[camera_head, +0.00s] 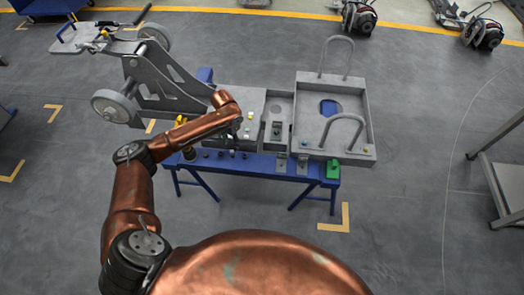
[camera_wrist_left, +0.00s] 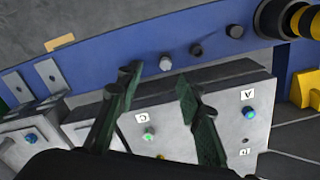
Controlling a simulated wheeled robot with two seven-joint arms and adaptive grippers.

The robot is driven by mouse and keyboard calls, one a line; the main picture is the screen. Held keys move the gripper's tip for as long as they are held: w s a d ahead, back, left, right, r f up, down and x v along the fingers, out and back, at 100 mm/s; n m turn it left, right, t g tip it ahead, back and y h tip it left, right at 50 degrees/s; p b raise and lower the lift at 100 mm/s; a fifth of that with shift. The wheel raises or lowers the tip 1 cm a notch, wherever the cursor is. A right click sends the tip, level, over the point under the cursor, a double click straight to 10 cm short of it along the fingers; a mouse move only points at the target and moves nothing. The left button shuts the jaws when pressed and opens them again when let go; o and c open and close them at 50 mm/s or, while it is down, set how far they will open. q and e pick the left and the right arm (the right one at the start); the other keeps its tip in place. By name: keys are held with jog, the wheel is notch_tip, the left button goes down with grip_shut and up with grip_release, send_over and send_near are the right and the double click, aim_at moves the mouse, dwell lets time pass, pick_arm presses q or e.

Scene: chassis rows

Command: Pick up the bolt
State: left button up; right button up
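Several bolts are in view, and I cannot tell which one the task means. In the left wrist view a light grey bolt (camera_wrist_left: 166,62) stands on the blue bench beyond my fingertips, with dark bolts (camera_wrist_left: 197,48) beside it. A green-topped bolt (camera_wrist_left: 148,133) sits by label C on the grey chassis plate (camera_wrist_left: 180,150), between my fingers. A blue-topped bolt (camera_wrist_left: 249,112) sits near label A. My left gripper (camera_wrist_left: 155,82) is open, with nothing between its green fingers; in the head view it is small, over the chassis edge (camera_head: 238,142). My right gripper is not in view.
The grey chassis (camera_head: 285,95) with wheels and handles lies on the blue bench (camera_head: 265,165). A green block (camera_head: 333,169) sits at the bench's right end. A grey rack (camera_head: 500,185) stands at the right. The floor in front is clear.

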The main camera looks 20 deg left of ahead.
aim_at(232, 151)
pick_arm(q)
jog(key=shift+w+a+f, duration=0.1)
jog(key=shift+a+f, duration=0.05)
jog(key=shift+f, duration=0.05)
jog(key=shift+f+b, duration=0.3)
jog(key=shift+f, duration=0.65)
jog(key=f, duration=0.1)
jog(key=f+b, duration=0.1)
jog(key=f, duration=0.3)
jog(key=shift+w+a+f, duration=0.15)
jog(key=shift+w+a, duration=0.1)
jog(key=shift+a, duration=0.05)
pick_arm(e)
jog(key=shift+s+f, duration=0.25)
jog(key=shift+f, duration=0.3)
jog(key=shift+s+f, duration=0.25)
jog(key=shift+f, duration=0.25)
pick_arm(q)
jog(key=shift+c, duration=0.6)
grip_shut()
